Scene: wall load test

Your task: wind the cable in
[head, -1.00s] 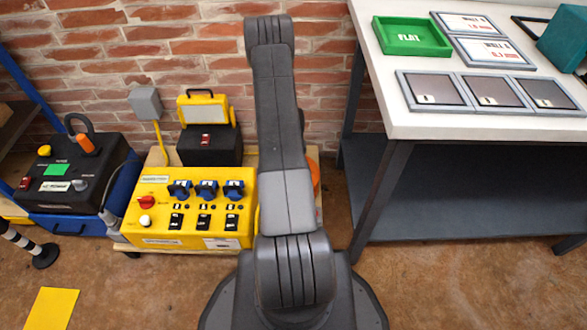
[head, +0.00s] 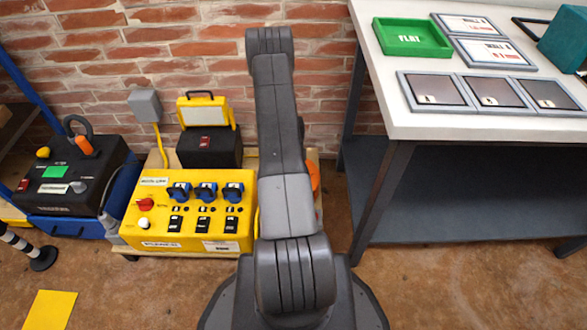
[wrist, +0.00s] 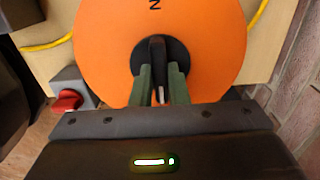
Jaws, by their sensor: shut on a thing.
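An orange cable reel (wrist: 105,65) with a black hub fills the upper middle of the wrist view. My gripper (wrist: 160,88) has its two green fingers shut on the reel's dark crank handle (wrist: 157,60) at the hub. A yellow cable (wrist: 45,42) shows at the left of the reel, and more of it shows at the upper right. In the head view only a sliver of the orange reel (head: 314,178) shows, to the right of my arm. My arm hides the rest of it and my gripper there.
A red knob (wrist: 67,100) on a grey box sits left of the reel. A yellow control box (head: 190,215) with blue sockets stands left of my arm. A white-topped bench (head: 440,125) is at the right. The brick wall is behind.

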